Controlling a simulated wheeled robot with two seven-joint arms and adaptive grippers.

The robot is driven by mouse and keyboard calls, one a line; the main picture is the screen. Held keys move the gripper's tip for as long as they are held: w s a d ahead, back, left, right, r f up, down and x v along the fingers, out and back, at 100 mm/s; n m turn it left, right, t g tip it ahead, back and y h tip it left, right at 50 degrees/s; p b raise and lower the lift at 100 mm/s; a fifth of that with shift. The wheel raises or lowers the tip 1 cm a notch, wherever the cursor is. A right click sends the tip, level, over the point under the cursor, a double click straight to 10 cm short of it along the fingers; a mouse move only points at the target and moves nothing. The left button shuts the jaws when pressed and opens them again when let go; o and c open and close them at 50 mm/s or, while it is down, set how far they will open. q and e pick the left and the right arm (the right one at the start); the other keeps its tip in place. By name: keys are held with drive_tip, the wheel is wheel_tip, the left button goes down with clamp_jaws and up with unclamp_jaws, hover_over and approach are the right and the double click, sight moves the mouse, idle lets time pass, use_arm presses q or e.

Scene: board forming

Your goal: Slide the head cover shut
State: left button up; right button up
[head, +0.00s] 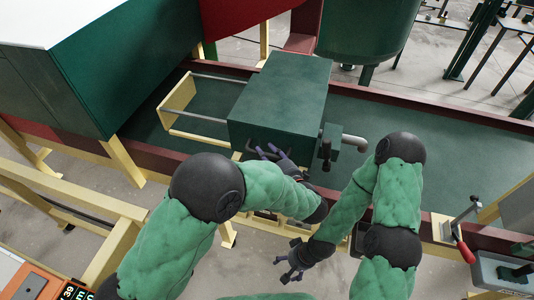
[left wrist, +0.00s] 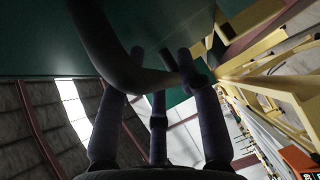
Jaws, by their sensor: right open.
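The head cover, a dark green box (head: 278,95), sits on the long green bed, with a yellow frame and rails running out from its left side. A dark handle is on its front face; in the left wrist view this curved handle (left wrist: 125,75) crosses close in front of my fingers. My left gripper (head: 270,152) is at the cover's front face by the handle, and its fingers (left wrist: 163,60) reach past the bar. Whether they are closed on it is unclear. My right gripper (head: 290,265) is open and empty, low in front of the bed.
A grey bent pipe and valve (head: 340,143) stick out at the cover's right side. A large green cabinet (head: 130,80) stands at the left, and a green tank (head: 368,30) behind. A red-handled clamp (head: 463,240) is at the far right. The bed's right part is clear.

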use_arm(q)
drive_tip(key=v, duration=0.7)
drive_tip(key=shift+s, duration=0.3)
drive_tip(key=shift+d, duration=0.1)
